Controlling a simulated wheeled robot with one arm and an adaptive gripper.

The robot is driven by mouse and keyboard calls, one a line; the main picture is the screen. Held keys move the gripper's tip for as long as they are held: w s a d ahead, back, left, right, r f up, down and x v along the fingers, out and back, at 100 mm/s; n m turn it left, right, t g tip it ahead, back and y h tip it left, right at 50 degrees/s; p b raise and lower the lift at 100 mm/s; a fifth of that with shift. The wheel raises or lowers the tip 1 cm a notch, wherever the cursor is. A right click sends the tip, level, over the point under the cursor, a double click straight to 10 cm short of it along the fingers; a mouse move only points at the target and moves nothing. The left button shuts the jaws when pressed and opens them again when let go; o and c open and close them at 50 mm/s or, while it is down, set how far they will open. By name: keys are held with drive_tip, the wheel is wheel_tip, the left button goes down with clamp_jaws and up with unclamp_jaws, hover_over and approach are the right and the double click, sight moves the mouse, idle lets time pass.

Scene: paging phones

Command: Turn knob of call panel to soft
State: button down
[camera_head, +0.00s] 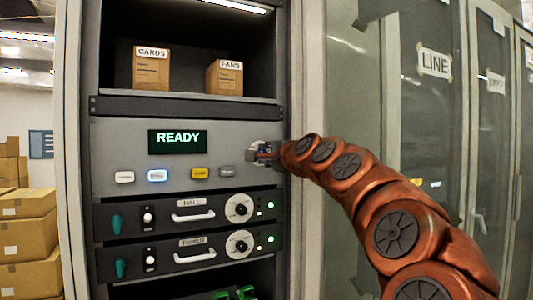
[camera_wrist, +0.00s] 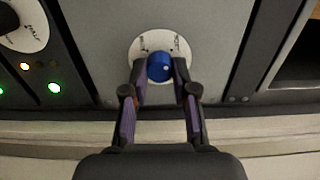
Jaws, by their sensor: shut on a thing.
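The call panel (camera_head: 107,148) is a grey rack face with a dark screen (camera_head: 177,140) that reads "READY". Its blue knob (camera_wrist: 160,66) sits on a round white dial plate (camera_wrist: 143,45) with small marks too blurred to read. In the head view the white dial plate shows only in part behind my gripper (camera_head: 268,154), at the panel's right side. In the wrist view my gripper (camera_wrist: 160,78) is shut on the blue knob, one finger on each side. A light mark shows on the knob's face; which setting it points at cannot be told.
Below are two units with white dials (camera_head: 239,208), handles (camera_head: 193,216) and teal switches (camera_head: 116,224). Several buttons (camera_head: 157,175) sit under the screen. Boxes labelled CARDS (camera_head: 151,70) and FANS (camera_head: 225,78) stand on the shelf above. Glass cabinet doors (camera_head: 435,120) are at right.

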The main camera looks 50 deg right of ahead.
idle(0.3)
drive_tip(key=c, duration=0.9)
unclamp_jaws()
drive_tip(key=v, duration=1.2)
drive_tip(key=shift+a, duration=0.1)
